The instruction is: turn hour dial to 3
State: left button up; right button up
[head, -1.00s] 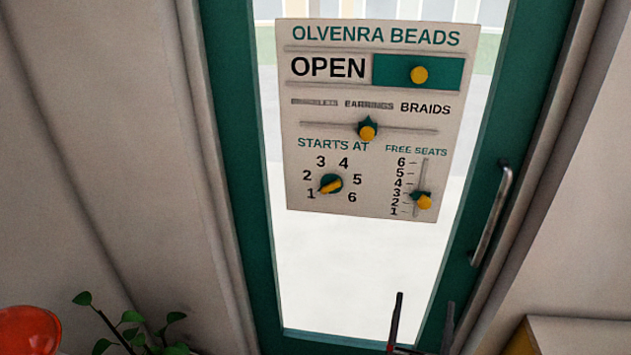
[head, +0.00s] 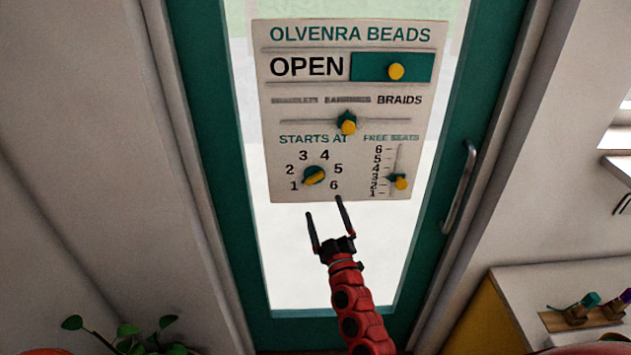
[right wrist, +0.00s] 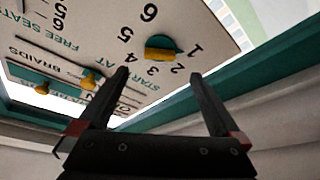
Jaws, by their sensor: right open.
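The hour dial (head: 314,175) is a green knob with a yellow bar, under "STARTS AT" on the white bead board (head: 273,150). Its bar lies slanted, its lower left end toward the 1. The dial also shows in the right wrist view (right wrist: 160,54), ahead of the fingers. My right gripper (head: 324,206) is open and empty, with its fingertips just below the dial in the head view. In the right wrist view the fingertips (right wrist: 158,74) are on either side of the dial's line, apart from it as far as I can tell. My left gripper is out of view.
A seats slider (head: 400,183) sits right of the dial, and a braids slider (head: 347,126) above it. The OPEN slider (head: 396,72) is at the top. The door has a metal handle (head: 460,190). A plant (head: 128,330) stands lower left.

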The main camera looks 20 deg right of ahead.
aim_at(315, 182)
jog(key=b+x, duration=0.1)
jog(key=x, duration=0.8)
jog(key=shift+b, duration=0.3)
jog(key=shift+d, duration=0.1)
jog(key=c, duration=1.3)
